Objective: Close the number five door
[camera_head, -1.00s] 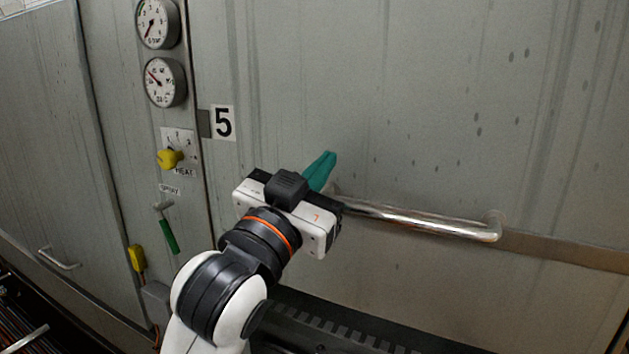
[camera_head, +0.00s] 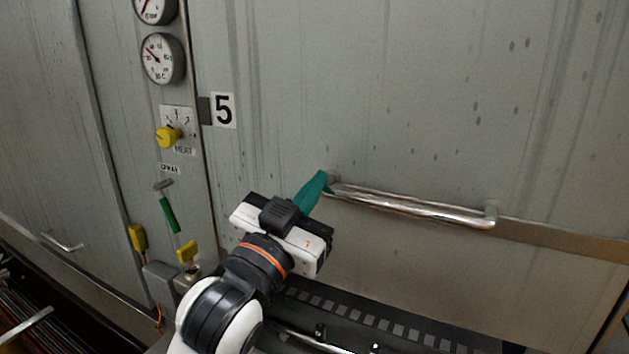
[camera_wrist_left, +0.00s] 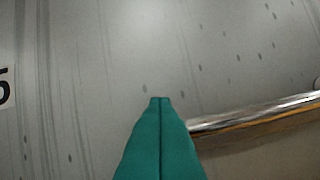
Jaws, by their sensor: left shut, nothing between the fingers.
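The number five door (camera_head: 400,100) is a grey metal panel with dark spots, and it fills most of the head view. It looks flush with the frame at its left edge. A "5" label (camera_head: 223,110) is on its left side and shows in part in the left wrist view (camera_wrist_left: 5,88). A chrome bar handle (camera_head: 415,208) runs across the door; it also shows in the left wrist view (camera_wrist_left: 260,115). My left gripper (camera_head: 322,178) has green fingers, shut and empty, with tips by the handle's left end. Whether they touch the door is unclear. My right gripper is out of view.
Left of the door is a control strip with a gauge (camera_head: 162,58), a yellow knob (camera_head: 167,137) and a green-handled lever (camera_head: 169,215). Another grey door (camera_head: 45,130) with a small handle (camera_head: 62,242) is farther left. A dark ridged strip (camera_head: 370,320) runs below.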

